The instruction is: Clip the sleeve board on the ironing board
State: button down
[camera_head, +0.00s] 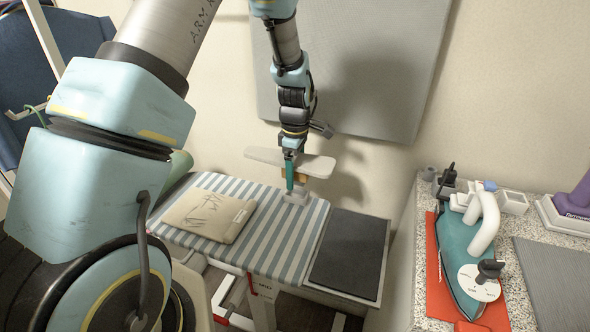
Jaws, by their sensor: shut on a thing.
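The sleeve board (319,166) is a narrow pale board with a light foot below it. It hangs over the back right part of the ironing board (290,243), which has a blue-and-white striped cover. My gripper (291,184) has teal fingers and is shut on the sleeve board, coming down from above. The fingers hide part of the sleeve board's middle. The light foot overlaps the far edge of the striped cover in the picture; I cannot tell whether it touches or is clipped there.
A folded beige cloth (209,215) lies on the ironing board's left part. A dark rest plate (348,252) adjoins its right end. A teal iron (459,262) stands on a red mat (436,290) on the speckled counter at right. A grey panel (385,70) hangs on the wall behind.

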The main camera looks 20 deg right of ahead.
aim_at(295, 158)
jog(key=shift+f+b, duration=0.6)
jog(key=shift+f, duration=0.7)
jog(key=shift+f+b, duration=0.7)
jog(key=shift+f, duration=0.85)
dwell(1.0)
grip_release()
notch_tip(295, 158, up, 11)
jog(key=shift+f+b, duration=0.1)
jog(key=shift+b, duration=1.05)
